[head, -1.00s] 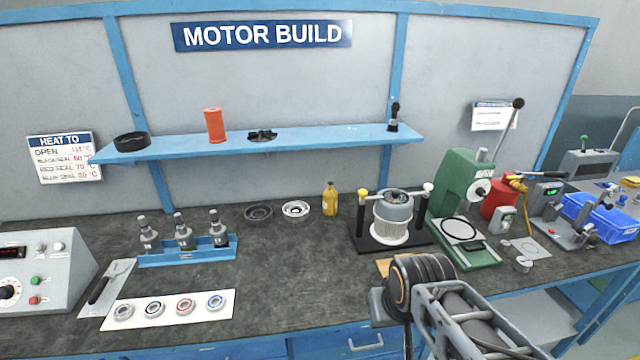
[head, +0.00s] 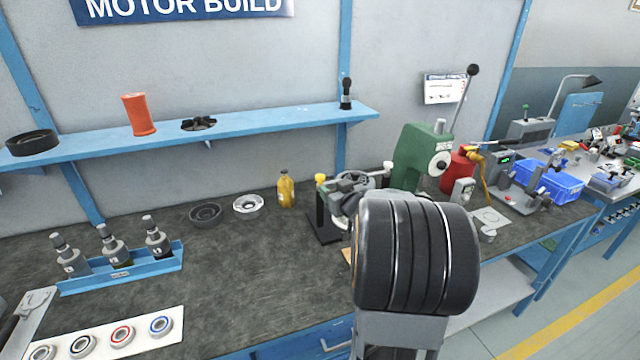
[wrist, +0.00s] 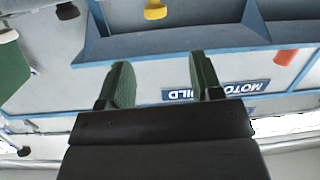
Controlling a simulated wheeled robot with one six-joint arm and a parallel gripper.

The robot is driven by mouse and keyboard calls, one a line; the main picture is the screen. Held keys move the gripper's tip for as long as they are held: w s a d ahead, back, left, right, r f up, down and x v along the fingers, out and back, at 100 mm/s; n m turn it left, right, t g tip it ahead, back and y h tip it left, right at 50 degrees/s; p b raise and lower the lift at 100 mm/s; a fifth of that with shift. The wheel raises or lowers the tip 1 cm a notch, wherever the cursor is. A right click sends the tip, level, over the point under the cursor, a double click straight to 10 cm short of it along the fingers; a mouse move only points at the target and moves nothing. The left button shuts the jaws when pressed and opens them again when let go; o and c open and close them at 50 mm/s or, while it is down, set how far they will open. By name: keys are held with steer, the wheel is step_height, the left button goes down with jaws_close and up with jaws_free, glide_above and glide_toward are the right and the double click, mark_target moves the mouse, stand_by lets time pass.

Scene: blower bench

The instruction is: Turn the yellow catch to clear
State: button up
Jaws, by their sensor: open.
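The yellow catch (head: 320,179) is a small yellow knob on the left post of the black motor fixture (head: 324,226). A white-topped post (head: 388,168) stands on the fixture's right side. My arm hides much of the fixture and the motor part (head: 375,178) in it in the head view. In the wrist view, which is upside down, a yellow knob that looks like the catch (wrist: 155,10) shows at the top edge, beyond the fingers. My gripper (wrist: 160,76) is open, with nothing visible between its green-padded fingers. It is apart from the catch.
A yellow bottle (head: 286,189) stands left of the fixture, near two round housings (head: 248,206). A green press (head: 422,155) stands close on the right. The blue shelf (head: 240,120) runs behind.

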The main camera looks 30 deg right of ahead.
mark_target(323, 178)
steer(key=s+d+f+n+t+y, duration=0.1)
steer(key=s+d+f+t+y, duration=0.1)
steer(key=d+f+y, duration=0.1)
steer(key=w, duration=1.3)
steer(key=shift+w+r, duration=0.25)
steer(key=shift+w, duration=0.1)
jaws_close()
